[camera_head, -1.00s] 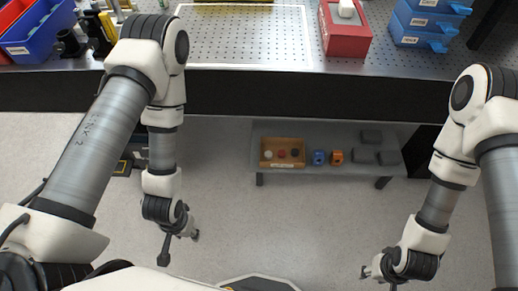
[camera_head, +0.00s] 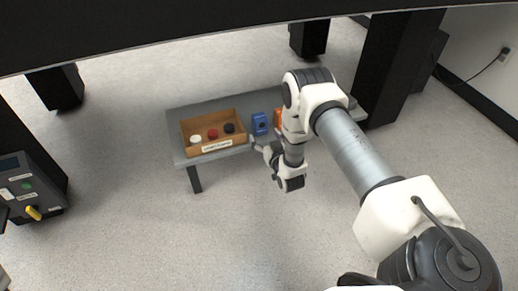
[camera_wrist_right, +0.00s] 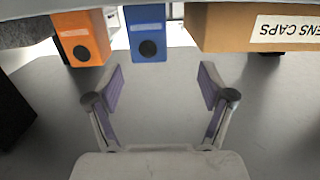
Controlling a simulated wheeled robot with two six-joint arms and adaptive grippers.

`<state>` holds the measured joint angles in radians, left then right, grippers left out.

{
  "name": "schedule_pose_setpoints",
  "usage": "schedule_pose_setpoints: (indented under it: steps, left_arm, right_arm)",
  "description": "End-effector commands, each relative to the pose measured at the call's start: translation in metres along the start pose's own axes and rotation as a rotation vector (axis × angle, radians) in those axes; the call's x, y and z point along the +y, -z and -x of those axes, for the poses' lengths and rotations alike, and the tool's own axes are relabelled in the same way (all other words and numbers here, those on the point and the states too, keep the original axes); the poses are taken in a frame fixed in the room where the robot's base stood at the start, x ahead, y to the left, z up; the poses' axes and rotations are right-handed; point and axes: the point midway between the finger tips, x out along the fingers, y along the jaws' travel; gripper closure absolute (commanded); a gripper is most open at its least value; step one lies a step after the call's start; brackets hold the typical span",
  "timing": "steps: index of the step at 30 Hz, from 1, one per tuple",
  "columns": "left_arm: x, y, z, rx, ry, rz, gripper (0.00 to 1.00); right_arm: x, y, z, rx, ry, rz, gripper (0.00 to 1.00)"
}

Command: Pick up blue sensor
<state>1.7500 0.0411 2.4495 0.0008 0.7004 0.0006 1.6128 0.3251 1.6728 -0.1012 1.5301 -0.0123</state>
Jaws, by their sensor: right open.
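The blue sensor (camera_head: 261,119) is a small blue block with a dark round face, standing on a low grey table (camera_head: 188,100). In the right wrist view the blue sensor (camera_wrist_right: 147,22) appears ahead of my fingertips, roughly centred between them. My right gripper (camera_head: 264,149) is at the front edge of the low table, close in front of the blue sensor. Its two fingers are spread with nothing between them in the right wrist view (camera_wrist_right: 162,88). The fingers do not appear to touch the sensor. My left gripper is out of view.
An orange sensor (camera_wrist_right: 81,29) stands close beside the blue one; my arm partly hides it in the head view. A lens caps box (camera_head: 184,133) with white, red and black caps is on the other side.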

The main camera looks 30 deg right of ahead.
Motion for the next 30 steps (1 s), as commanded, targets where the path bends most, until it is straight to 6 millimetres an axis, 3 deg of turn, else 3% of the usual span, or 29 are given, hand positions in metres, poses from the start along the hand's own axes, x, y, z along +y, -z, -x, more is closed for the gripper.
schedule_pose_setpoints:
  steps: [1, 11, 16, 20, 26, 28, 30]
  left_arm:
    - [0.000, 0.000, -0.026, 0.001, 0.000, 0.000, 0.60]
    - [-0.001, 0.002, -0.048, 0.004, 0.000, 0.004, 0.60]
    - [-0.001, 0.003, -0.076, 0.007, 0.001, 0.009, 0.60]
    - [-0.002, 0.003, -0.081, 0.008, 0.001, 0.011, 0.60]
    - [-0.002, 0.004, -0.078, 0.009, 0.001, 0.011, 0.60]
    - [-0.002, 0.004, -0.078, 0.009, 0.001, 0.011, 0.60]
    - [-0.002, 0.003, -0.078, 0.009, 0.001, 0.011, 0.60]
  right_arm:
    - [0.006, -0.017, -0.009, 0.046, -0.007, 0.003, 0.19]
    - [0.014, -0.007, -0.046, 0.108, -0.015, 0.007, 0.19]
    - [0.015, -0.008, -0.075, 0.108, -0.014, 0.006, 0.19]
    - [0.015, -0.002, -0.091, 0.104, -0.014, 0.007, 0.19]
    - [0.015, 0.002, -0.093, 0.102, -0.014, 0.007, 0.19]
    - [0.015, 0.002, -0.092, 0.102, -0.014, 0.007, 0.36]
    - [0.015, 0.002, -0.092, 0.102, -0.014, 0.007, 0.61]
